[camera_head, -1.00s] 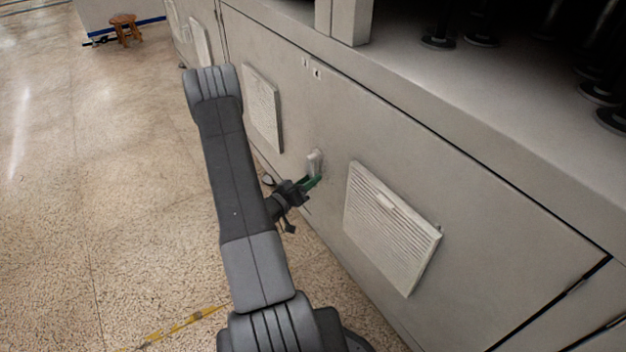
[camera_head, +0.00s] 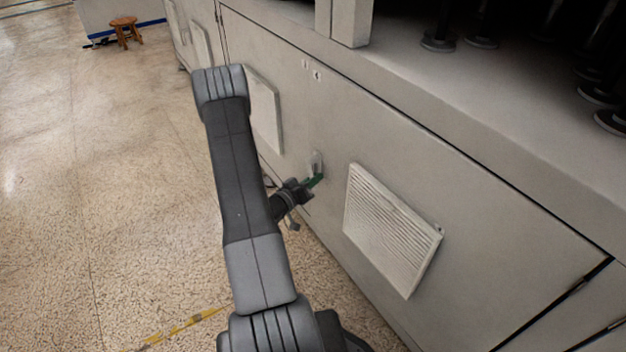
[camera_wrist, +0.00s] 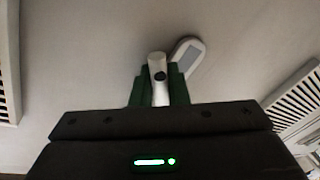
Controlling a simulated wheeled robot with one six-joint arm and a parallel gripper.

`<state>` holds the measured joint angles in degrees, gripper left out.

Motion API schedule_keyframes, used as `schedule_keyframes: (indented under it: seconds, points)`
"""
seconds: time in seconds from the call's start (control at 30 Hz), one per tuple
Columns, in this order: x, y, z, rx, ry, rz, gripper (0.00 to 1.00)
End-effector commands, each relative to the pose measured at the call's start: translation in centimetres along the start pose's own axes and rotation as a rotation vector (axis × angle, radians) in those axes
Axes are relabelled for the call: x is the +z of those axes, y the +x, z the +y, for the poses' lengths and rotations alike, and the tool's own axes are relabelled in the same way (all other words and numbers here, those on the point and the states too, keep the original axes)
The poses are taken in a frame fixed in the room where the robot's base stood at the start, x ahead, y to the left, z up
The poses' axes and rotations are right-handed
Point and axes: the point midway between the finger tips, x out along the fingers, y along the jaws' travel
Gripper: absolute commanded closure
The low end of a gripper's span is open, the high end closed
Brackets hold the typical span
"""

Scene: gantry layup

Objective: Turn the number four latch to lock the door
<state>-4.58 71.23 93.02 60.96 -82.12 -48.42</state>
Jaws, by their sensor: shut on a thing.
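The latch (camera_head: 315,159) is a small pale fitting on the large grey cabinet door (camera_head: 470,235), between two louvred vents. In the wrist view, its silver handle (camera_wrist: 158,72) points down the picture, while its rounded back plate (camera_wrist: 189,57) slants up to the right. My gripper (camera_head: 315,181) is at the latch, its green fingers shut on the handle. In the wrist view, one finger of my gripper (camera_wrist: 157,84) is on each side of the handle. The lower part of the handle is hidden by the gripper body.
A louvred vent (camera_head: 390,228) stands out from the door right of the latch, and another vent (camera_head: 263,110) is partly behind my arm. Small marks (camera_head: 317,75) sit near the door's top. A ledge (camera_head: 440,85) runs above. Open floor (camera_head: 90,200) lies left; a wooden stool (camera_head: 125,30) stands far off.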

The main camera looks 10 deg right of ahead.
Motion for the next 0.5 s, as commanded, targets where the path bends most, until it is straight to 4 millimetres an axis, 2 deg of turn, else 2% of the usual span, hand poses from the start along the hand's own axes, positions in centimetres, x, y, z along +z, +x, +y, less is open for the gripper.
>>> schedule_keyframes:
  seconds: [0.27, 0.5]
  points:
    - [-0.3, -0.1, 0.8, -0.013, -0.098, -0.02, 1.0]
    - [-0.7, -0.3, 1.9, -0.039, -0.284, -0.058, 1.0]
